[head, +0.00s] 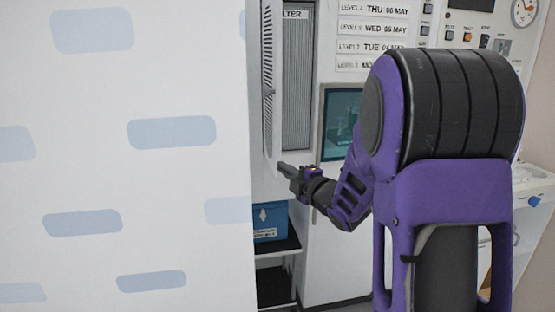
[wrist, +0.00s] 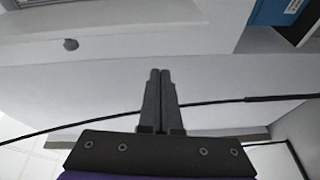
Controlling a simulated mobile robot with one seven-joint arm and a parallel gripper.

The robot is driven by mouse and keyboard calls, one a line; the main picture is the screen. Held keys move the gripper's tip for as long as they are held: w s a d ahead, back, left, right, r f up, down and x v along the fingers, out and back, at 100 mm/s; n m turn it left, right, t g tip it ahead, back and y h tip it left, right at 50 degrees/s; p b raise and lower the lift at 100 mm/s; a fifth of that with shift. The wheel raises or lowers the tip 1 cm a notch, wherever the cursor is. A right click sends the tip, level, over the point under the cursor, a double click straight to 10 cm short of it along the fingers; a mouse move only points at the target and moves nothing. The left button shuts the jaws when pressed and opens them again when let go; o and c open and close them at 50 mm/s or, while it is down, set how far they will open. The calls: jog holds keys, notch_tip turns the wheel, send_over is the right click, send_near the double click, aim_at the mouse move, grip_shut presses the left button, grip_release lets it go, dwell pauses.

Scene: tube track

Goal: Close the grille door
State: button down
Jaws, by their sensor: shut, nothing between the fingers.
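The grille door (head: 271,75) is a tall, narrow white panel with a slotted face, at the left of the FILTER opening in the head view. It stands open at an angle, and a dark ribbed filter (head: 297,85) shows to its right. My gripper (head: 281,167) is just below the lower end of the door, with its fingers pointing left. I cannot tell whether it touches the door. In the wrist view my gripper (wrist: 160,73) has its fingers together and empty, in front of a pale surface.
A white partition with pale blue patches (head: 120,180) fills the left of the head view. A blue box (head: 269,221) sits on a dark shelf (head: 282,246) below the door. A screen (head: 340,122) is on the cabinet to the right. A thin dark cable (wrist: 215,102) crosses the wrist view.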

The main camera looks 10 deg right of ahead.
aim_at(277, 158)
jog(key=w+a+n+y, duration=0.15)
jog(key=w+a, duration=0.25)
jog(key=w, duration=0.5)
jog(key=d, duration=0.3)
jog(key=shift+w+d+f+n+h, duration=0.1)
jog(key=shift+d+f+n+h, duration=0.15)
jog(key=shift+d+f, duration=0.1)
